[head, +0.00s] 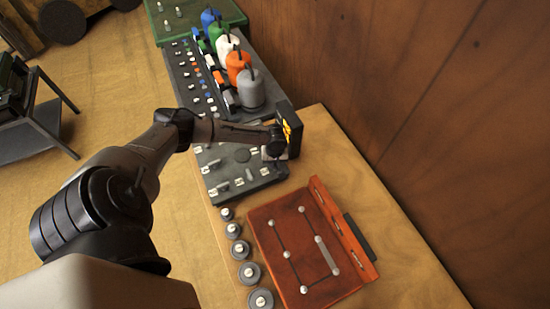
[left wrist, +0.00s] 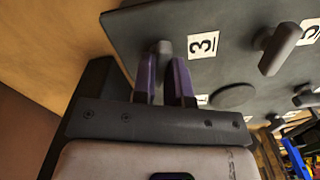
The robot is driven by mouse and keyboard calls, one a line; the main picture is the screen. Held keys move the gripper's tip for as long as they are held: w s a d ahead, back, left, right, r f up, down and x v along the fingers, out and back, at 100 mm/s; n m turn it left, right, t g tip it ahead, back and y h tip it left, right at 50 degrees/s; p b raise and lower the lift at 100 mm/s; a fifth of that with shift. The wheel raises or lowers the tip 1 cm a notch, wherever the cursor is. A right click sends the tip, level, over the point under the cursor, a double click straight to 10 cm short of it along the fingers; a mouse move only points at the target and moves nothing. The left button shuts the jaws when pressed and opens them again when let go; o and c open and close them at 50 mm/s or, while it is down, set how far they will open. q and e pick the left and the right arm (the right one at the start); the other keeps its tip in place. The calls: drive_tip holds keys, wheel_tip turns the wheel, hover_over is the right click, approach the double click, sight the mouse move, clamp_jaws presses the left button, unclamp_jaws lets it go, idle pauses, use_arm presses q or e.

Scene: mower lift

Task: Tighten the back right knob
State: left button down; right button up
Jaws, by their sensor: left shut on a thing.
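A dark panel (head: 232,178) with knobs and white number labels lies on the wooden bench in the head view. It also fills the upper part of the left wrist view (left wrist: 240,68). My left gripper (head: 269,152) is over the panel's right side in the head view. In the left wrist view its two purple fingers (left wrist: 163,78) are shut on a grey knob (left wrist: 162,48), beside the label 3 (left wrist: 203,45). The gripper hides this knob in the head view. Another grey knob (left wrist: 278,48) stands free to the right. My right gripper is not in view.
Coloured bottles (head: 238,65) stand behind on a dark board. A red tray (head: 275,240) and a row of grey round weights (head: 238,249) lie nearer. A wooden wall (head: 360,70) rises along the right. Bare bench (head: 425,278) shows at the near right.

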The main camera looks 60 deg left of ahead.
use_arm(q)
drive_tip(key=m+p, duration=0.1)
drive_tip(key=m, duration=0.1)
drive_tip(key=shift+r+m, duration=0.15)
drive_tip(key=shift+m, duration=0.25)
drive_tip(key=m+p, duration=0.1)
drive_tip(key=m, duration=0.2)
drive_tip(key=shift+m, duration=0.3)
drive_tip(key=m, duration=0.4)
drive_tip(key=shift+p, duration=0.35)
drive_tip(key=shift+m, duration=1.7)
drive_tip(key=c, duration=1.1)
unclamp_jaws()
drive_tip(key=shift+c, duration=0.2)
